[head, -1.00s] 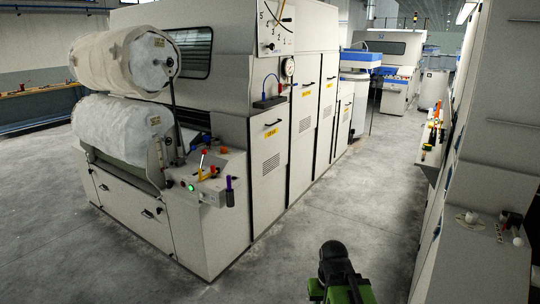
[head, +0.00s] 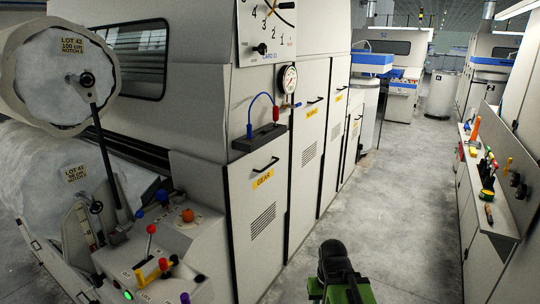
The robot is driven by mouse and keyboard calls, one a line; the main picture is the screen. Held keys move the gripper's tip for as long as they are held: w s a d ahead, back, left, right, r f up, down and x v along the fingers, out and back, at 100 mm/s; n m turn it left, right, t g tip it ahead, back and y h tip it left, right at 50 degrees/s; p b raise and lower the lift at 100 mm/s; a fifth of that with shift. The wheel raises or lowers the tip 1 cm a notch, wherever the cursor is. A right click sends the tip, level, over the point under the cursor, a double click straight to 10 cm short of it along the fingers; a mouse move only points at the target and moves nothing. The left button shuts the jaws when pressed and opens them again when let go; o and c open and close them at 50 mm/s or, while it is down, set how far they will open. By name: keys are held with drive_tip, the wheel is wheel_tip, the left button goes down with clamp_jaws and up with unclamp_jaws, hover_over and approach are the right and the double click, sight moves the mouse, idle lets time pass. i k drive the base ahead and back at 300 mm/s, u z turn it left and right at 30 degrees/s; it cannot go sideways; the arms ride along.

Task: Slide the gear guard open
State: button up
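The gear guard (head: 275,217) is the tall cream panel on the machine's side, left of the picture's middle. It carries a yellow GEAR label (head: 263,179), a black bar handle (head: 265,165) above the label and slanted vent slots (head: 263,220) below. It looks shut, flush with the panels beside it. My gripper (head: 338,250) shows dark at the bottom middle, above a green part of my arm. It is apart from the guard, to its right over the aisle floor. I cannot make out its fingers, and nothing is seen held in it.
A gauge (head: 289,78) and a small black box (head: 258,137) sit above the guard. A tool-laden bench (head: 490,250) stands right. The aisle floor (head: 400,200) between is clear.

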sight(258, 180)
drive_tip(key=u, duration=0.05)
drive_tip(key=i, duration=1.45)
drive_tip(key=u, duration=1.1)
